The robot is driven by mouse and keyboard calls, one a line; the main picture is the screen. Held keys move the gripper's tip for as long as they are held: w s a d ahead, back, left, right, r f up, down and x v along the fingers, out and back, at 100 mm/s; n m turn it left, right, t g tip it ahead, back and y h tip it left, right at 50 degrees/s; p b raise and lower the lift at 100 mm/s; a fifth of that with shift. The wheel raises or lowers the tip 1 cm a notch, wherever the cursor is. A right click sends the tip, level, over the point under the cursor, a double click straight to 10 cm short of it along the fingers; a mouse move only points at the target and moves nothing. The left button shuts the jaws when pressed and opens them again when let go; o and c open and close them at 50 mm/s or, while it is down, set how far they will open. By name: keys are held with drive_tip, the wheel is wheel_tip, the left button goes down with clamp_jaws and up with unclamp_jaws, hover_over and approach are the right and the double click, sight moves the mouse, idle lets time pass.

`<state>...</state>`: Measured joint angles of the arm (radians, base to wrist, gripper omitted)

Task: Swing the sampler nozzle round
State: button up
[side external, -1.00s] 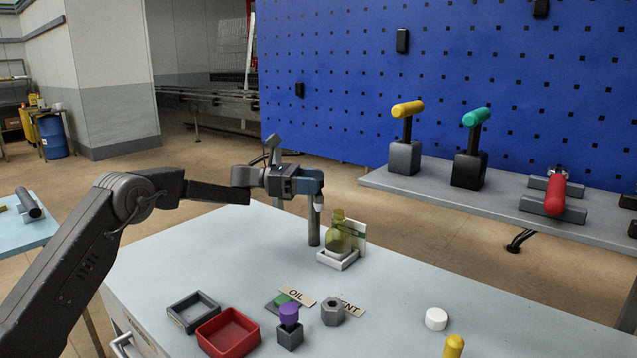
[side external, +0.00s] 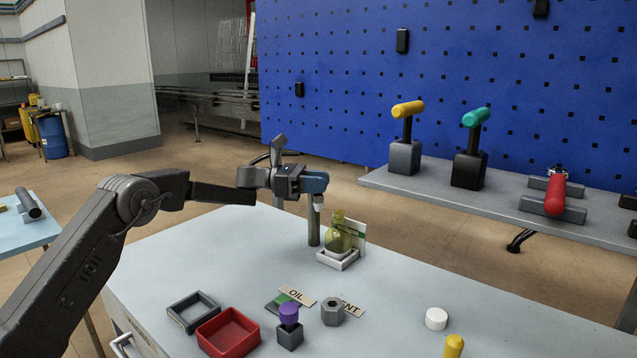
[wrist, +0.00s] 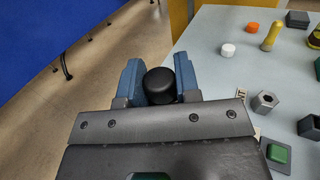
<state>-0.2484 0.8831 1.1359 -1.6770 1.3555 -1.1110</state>
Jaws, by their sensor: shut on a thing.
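My gripper (side external: 316,190) is at the top of an upright grey post (side external: 314,228) near the far edge of the table. In the wrist view my blue fingers (wrist: 159,85) are shut on a round black knob (wrist: 161,82), which I take for part of the sampler nozzle. The rest of the nozzle is hidden behind the fingers, so I cannot tell which way it points.
In front lie a red tray (side external: 228,335), a dark open frame (side external: 185,318), a grey hex nut (side external: 333,313) and a purple-topped block (side external: 289,337). A white cap (side external: 436,318) sits to the right. A shelf (side external: 480,205) with handled fixtures stands behind.

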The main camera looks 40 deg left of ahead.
clamp_jaws()
drive_tip(key=shift+d, duration=0.1)
drive_tip(key=shift+w+d+n+t+y, duration=0.3)
drive_tip(key=shift+w+n+t+y, duration=0.35)
drive_tip(key=shift+n+t+y, duration=0.5)
drive_tip(key=shift+w+d+n+t+y, duration=0.25)
drive_tip(key=shift+w+n+t+y, duration=0.35)
drive_tip(key=shift+n+t+y, duration=0.55)
drive_tip(key=shift+w+d+n+t+y, duration=0.3)
drive_tip(key=shift+w+n+t+y, duration=0.35)
drive_tip(key=shift+n+t+y, duration=0.4)
drive_tip(key=shift+t, duration=0.35)
drive_tip(key=o, duration=1)
unclamp_jaws()
drive_tip(key=shift+c, duration=0.2)
